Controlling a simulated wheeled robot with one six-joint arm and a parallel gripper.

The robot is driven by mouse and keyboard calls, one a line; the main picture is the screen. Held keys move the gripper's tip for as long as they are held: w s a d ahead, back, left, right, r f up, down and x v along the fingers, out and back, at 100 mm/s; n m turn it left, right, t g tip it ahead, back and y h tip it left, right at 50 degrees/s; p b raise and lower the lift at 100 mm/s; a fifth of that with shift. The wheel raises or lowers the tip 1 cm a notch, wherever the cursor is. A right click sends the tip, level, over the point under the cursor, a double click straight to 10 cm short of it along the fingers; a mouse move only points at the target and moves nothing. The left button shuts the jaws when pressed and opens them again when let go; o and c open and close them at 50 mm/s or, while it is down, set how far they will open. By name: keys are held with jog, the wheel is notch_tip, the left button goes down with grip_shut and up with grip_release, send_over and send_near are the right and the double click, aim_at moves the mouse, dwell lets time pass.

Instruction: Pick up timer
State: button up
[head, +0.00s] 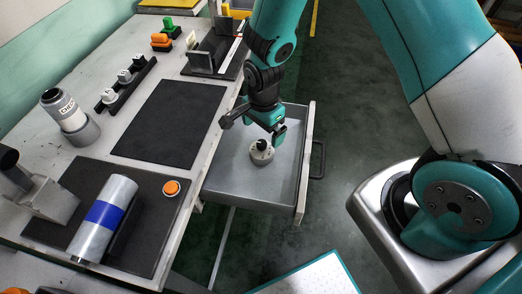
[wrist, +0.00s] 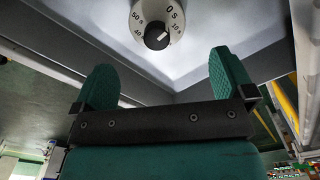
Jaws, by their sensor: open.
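The timer (head: 262,152) is a small round white dial with a black knob. It sits in the open grey drawer (head: 225,183) beside the table. In the wrist view the timer (wrist: 157,22) shows its seconds markings and black knob, beyond and between the fingertips. My gripper (head: 252,125) is over the drawer, close to the timer and above it. Its two green fingers (wrist: 165,75) are spread apart with nothing between them.
The drawer walls surround the timer on its sides. On the table (head: 75,140) are a black mat (head: 172,122), a silver roll with a blue band (head: 103,215), an orange button (head: 171,188), a labelled canister (head: 63,108) and a row of knobs (head: 125,80). The drawer floor around the timer is bare.

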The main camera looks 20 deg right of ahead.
aim_at(262, 142)
jog(key=f, duration=0.2)
jog(key=f+p, duration=0.1)
jog(key=f, duration=0.4)
jog(key=shift+s+a+f, duration=0.15)
jog(key=shift+s+a, duration=0.05)
jog(key=shift+a, duration=0.1)
jog(key=shift+c, duration=0.2)
jog(key=c, duration=1)
